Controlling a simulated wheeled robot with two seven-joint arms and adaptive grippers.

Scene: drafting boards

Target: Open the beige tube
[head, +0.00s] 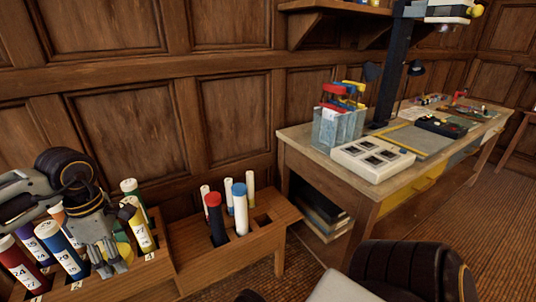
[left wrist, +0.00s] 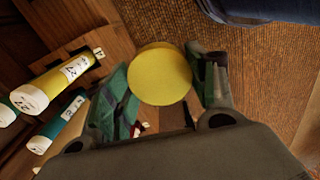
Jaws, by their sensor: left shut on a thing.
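My left gripper (head: 108,262) points down among the tubes in the wooden rack at the left of the head view. It is shut on a round yellow cap (left wrist: 160,76), which sits between the two fingers in the left wrist view. The yellow also shows beside the fingers in the head view (head: 123,254). The tube body under this cap is hidden by the gripper, so I cannot tell whether it is beige or whether the cap is still on it. My right gripper is not in view.
Numbered tubes crowd the gripper, including a yellow tube (head: 140,228), a blue one (head: 63,252) and a red one (head: 22,266). The lower rack (head: 196,262) holds a red-capped tube (head: 214,217) and a blue-capped tube (head: 240,210). A desk (head: 300,150) stands right.

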